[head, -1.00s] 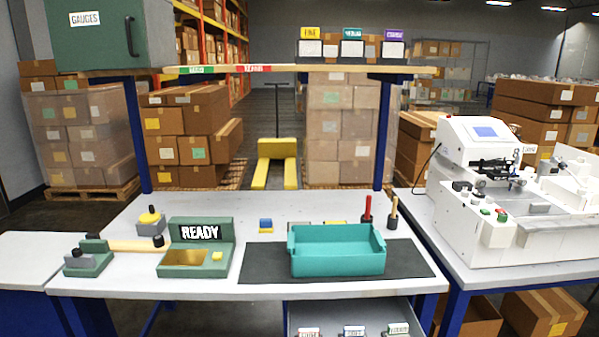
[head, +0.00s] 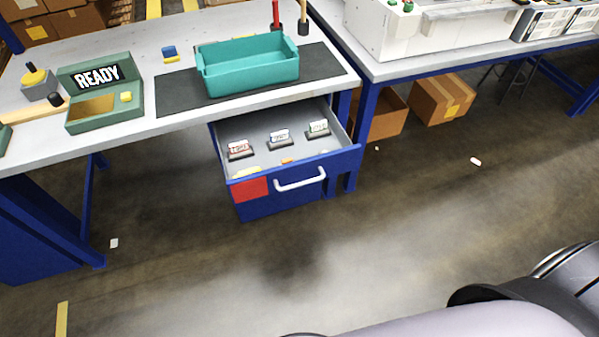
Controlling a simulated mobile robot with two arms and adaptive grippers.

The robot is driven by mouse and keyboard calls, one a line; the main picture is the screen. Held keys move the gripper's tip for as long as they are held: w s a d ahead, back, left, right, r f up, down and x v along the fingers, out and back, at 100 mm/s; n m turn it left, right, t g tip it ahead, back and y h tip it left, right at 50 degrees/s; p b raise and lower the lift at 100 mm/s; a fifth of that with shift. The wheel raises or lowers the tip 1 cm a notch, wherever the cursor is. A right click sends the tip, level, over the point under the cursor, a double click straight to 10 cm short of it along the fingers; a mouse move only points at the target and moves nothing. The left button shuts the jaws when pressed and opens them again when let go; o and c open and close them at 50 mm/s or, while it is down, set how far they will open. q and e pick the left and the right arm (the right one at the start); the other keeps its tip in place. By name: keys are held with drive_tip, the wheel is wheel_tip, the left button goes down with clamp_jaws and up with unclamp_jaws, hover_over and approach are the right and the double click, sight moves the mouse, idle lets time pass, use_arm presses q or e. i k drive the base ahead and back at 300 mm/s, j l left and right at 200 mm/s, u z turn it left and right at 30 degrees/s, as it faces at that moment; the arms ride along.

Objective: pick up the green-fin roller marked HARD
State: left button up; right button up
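An open blue drawer (head: 228,192) under the table holds three small label-topped pieces on dark bases. The right one has a green-marked top (head: 318,127), the middle one a blue-marked top (head: 280,137), and the left one a red-marked top (head: 239,149). I cannot read the lettering on them or tell whether they are rollers. A few small yellow and orange bits lie near the drawer's front. Neither of my grippers is in view; only part of my own arm shows at the lower right.
A teal bin (head: 248,72) sits on a dark mat (head: 178,97) on the table above the drawer. A green READY box (head: 98,92) stands to its left. A white machine (head: 440,30) is on the right-hand table. The floor before the drawer is mostly clear.

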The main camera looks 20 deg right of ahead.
sight(320, 129)
drive_tip(key=l+z, duration=0.5)
drive_tip(key=z, duration=0.2)
drive_tip(key=l+z, duration=0.2)
drive_tip(key=z, duration=0.2)
drive_tip(key=i+l+z, duration=0.1)
drive_tip(key=l, duration=0.35)
drive_tip(key=i+l, duration=0.3)
drive_tip(key=l, duration=0.15)
drive_tip(key=i+l+z, duration=0.15)
drive_tip(key=l, duration=0.3)
drive_tip(key=i+l+z, duration=0.1)
drive_tip(key=i+l, duration=0.2)
drive_tip(key=l+u, duration=0.15)
drive_tip(key=u, duration=2.2)
